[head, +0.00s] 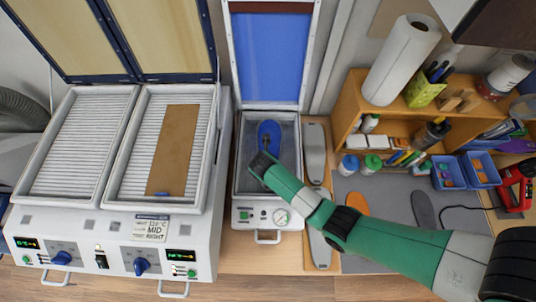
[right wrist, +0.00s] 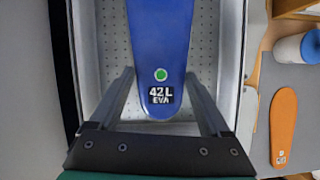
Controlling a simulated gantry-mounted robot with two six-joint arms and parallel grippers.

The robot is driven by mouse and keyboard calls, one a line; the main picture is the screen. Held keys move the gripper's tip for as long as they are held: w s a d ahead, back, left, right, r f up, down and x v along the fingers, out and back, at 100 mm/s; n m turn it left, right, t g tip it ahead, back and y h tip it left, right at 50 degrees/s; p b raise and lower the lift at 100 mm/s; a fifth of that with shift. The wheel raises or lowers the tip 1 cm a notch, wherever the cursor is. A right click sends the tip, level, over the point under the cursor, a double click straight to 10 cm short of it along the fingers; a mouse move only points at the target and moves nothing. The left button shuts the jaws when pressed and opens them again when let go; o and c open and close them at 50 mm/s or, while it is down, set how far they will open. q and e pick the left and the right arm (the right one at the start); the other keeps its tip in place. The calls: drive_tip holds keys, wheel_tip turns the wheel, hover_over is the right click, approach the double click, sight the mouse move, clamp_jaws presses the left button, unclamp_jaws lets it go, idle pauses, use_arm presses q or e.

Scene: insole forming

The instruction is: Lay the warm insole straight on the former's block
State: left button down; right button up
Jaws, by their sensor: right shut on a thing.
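The blue insole (head: 270,130) is over the former's perforated bed; the right wrist view shows it (right wrist: 165,40) with a green dot and a "42L EVA" label at its heel. My right gripper (right wrist: 160,78) is shut on it, one finger on each side edge near the heel. The insole looks roughly in line with the bed's length. The former (head: 240,185) stands open, its blue-sheeted lid (head: 268,58) raised. I cannot make out the block apart from the insole, nor whether the insole touches anything below. My left gripper is not in view.
A two-bay oven (head: 60,225) stands left, lids up, with a brown strip (head: 175,145) on its right bay. Grey insole shapes (head: 315,150) lie right of the former. An orange insole (head: 355,205) lies on the grey mat (head: 400,195). A wooden shelf (head: 345,105) stands behind.

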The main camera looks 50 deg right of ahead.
drive_tip(key=shift+f+b, duration=0.35)
drive_tip(key=shift+f, duration=0.3)
idle(0.4)
drive_tip(key=o, duration=1.2)
drive_tip(key=p+v, duration=0.2)
drive_tip(key=v, duration=0.9)
drive_tip(key=shift+r, duration=0.35)
drive_tip(key=shift+s, duration=0.1)
